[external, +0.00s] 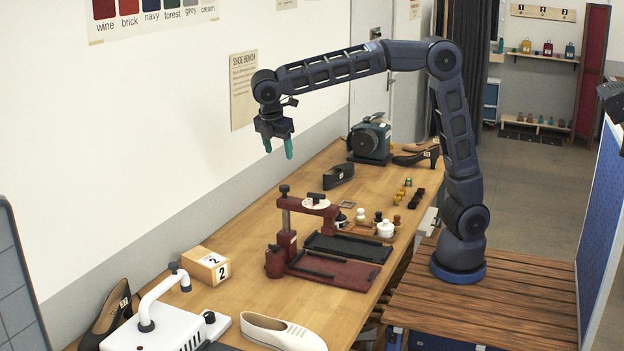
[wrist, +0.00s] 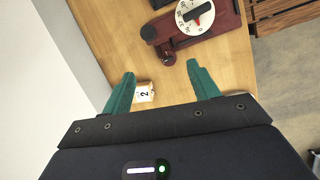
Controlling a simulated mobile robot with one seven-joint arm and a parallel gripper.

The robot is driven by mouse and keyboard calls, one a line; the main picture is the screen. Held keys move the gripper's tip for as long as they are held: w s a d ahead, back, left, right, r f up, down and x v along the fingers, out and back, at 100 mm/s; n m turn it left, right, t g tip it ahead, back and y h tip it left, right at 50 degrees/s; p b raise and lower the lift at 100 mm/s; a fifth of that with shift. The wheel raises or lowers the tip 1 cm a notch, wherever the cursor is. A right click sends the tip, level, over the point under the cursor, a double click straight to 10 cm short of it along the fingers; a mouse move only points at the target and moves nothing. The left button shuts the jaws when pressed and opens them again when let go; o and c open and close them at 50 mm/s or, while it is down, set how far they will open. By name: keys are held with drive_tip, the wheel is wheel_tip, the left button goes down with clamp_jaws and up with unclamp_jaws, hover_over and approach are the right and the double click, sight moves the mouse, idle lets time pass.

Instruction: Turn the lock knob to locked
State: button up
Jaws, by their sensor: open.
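A dark red press (external: 290,250) stands on the workbench. On top of its arm is a white dial (external: 316,203) with a dark bar-shaped knob (external: 316,198). In the wrist view the dial (wrist: 196,14) is at the top edge, and its black knob (wrist: 197,13) lies slanted with a red tip. A small dark knob (external: 284,189) also tops the press's post. I cannot tell for sure which knob is the lock knob. My gripper (external: 278,151) is open and empty, high above the bench, behind and left of the press. Its green fingers (wrist: 161,70) are wide apart.
A numbered box (external: 207,267) stands left of the press; it also shows between my fingers in the wrist view (wrist: 144,93). The wall is close on the left.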

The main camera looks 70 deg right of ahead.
drive_tip(key=w+a+f+n, duration=0.2)
drive_tip(key=a, duration=0.4)
drive_tip(key=h, duration=0.1)
approach(274, 245)
drive_tip(key=x, duration=0.8)
drive_tip(key=shift+f, duration=0.1)
drive_tip(key=c, duration=1)
